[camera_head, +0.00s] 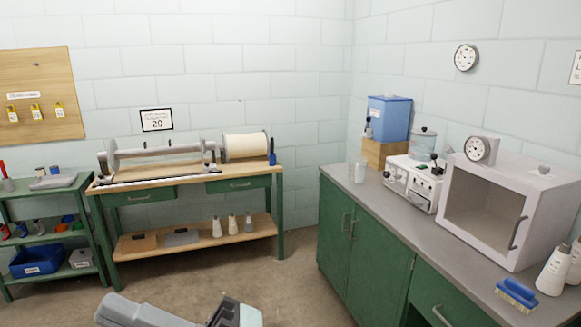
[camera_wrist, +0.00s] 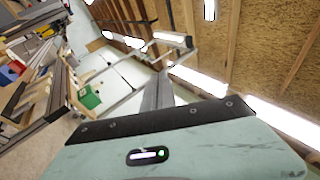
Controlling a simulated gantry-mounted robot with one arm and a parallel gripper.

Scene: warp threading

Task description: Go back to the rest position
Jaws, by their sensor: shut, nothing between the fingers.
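My gripper (camera_head: 228,311) shows at the bottom edge of the head view as a dark and pale green part beside my grey arm link. It is shut and empty, low in front of the room's benches and apart from them. Its fingertips are hard to make out, and the frame edge cuts it off. In the wrist view a pale green housing (camera_wrist: 190,152) with a dark strip fills the bottom. That view is tilted and looks up towards a wooden ceiling with bright lamps.
A wooden-topped green bench (camera_head: 190,178) at the back wall carries a roller frame and a cream spool (camera_head: 245,146). A grey counter (camera_head: 400,212) on the right carries an oven-like box (camera_head: 515,205), a blue container (camera_head: 388,118) and bottles. The floor (camera_head: 200,278) between is clear.

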